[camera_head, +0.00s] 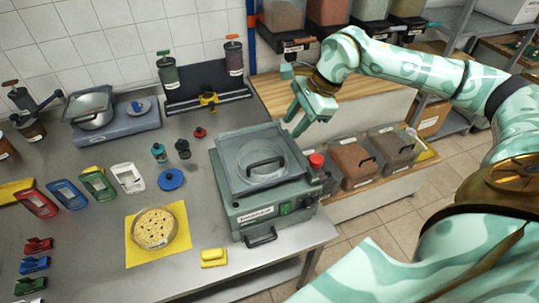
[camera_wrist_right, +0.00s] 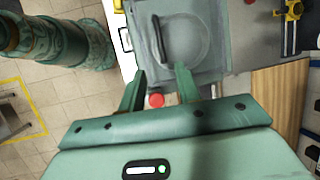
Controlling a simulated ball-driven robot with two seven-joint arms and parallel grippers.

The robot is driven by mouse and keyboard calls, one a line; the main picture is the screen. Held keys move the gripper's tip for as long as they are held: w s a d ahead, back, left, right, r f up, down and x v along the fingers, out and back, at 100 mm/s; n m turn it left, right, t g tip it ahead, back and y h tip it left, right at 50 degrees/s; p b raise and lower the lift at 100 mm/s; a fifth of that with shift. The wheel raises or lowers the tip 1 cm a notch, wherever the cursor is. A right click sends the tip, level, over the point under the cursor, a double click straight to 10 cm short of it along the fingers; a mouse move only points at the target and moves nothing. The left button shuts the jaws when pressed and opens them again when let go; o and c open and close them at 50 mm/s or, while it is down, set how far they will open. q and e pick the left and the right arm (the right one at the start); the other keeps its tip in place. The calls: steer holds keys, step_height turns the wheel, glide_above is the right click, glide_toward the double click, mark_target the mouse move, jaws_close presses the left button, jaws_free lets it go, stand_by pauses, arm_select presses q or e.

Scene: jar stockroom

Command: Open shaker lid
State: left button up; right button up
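The green shaker (camera_head: 258,208) stands at the right end of the grey bench, with a label and a green switch on its front. Its grey see-through lid (camera_head: 237,178) lies down on top and carries a black handle (camera_head: 266,166). In the right wrist view the lid (camera_wrist_right: 205,62) is beyond the fingertips, its handle (camera_wrist_right: 157,38) upper left of centre. My right gripper (camera_head: 294,122) is open and empty, above and to the right of the lid and apart from it; its spread fingers (camera_wrist_right: 160,82) show in the wrist view. My left gripper is not in view.
A round sieve (camera_head: 154,229) sits on a yellow mat (camera_head: 134,256) to the left. A yellow block (camera_head: 213,257) lies by the front edge. Small bottles (camera_head: 159,152) stand behind left.

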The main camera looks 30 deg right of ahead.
mark_target(266, 161)
steer(key=p+x, duration=0.1)
steer(key=x, duration=1.3)
steer(key=shift+a, duration=0.15)
steer(key=shift+c, duration=0.2)
steer(key=shift+r, duration=0.1)
jaws_close()
